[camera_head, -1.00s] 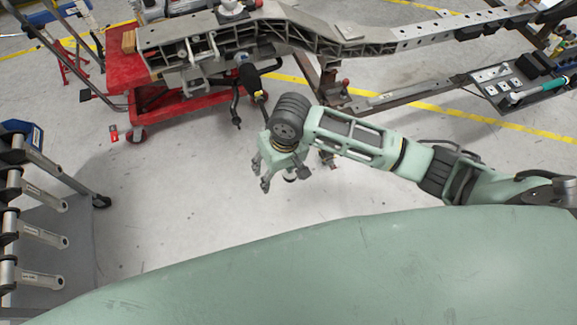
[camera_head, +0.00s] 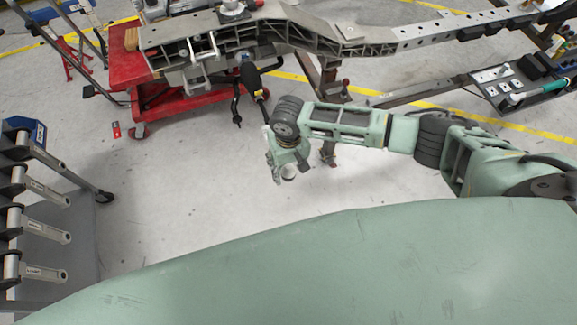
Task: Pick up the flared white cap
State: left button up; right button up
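My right gripper (camera_head: 287,172) hangs over the floor near the middle of the view, on the arm coming in from the right. A small white round piece (camera_head: 288,170), which may be the flared white cap, shows at its fingers. The fingers partly cover it, and I cannot tell whether they grip it or it lies beyond them. Another white round part (camera_head: 232,8) sits on top of the chassis at the upper edge; its shape is too small to make out. My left gripper is not in view.
The grey chassis beam (camera_head: 340,42) crosses the top, with a red cart (camera_head: 128,68) under its left end. A dark tray (camera_head: 520,86) with small white parts is at the right. A rack (camera_head: 25,215) stands at the left. Bare floor surrounds the gripper.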

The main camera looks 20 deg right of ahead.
jog(key=shift+f, duration=0.2)
jog(key=c, duration=0.9)
jog(key=shift+r, duration=0.15)
jog(key=shift+r, duration=0.6)
notch_tip(320, 180, up, 3)
jog(key=shift+w+f+b, duration=0.1)
jog(key=shift+b, duration=0.35)
jog(key=s+d+r, duration=0.1)
jog(key=s+r, duration=0.1)
jog(key=s, duration=0.1)
jog(key=s+r, duration=0.2)
jog(key=s, duration=0.2)
jog(key=s+d+r, duration=0.1)
jog(key=s+r, duration=0.1)
jog(key=s, duration=0.2)
jog(key=shift+s+d+r+b, duration=0.25)
jog(key=shift+d+r+b, duration=0.05)
jog(key=shift+r, duration=0.1)
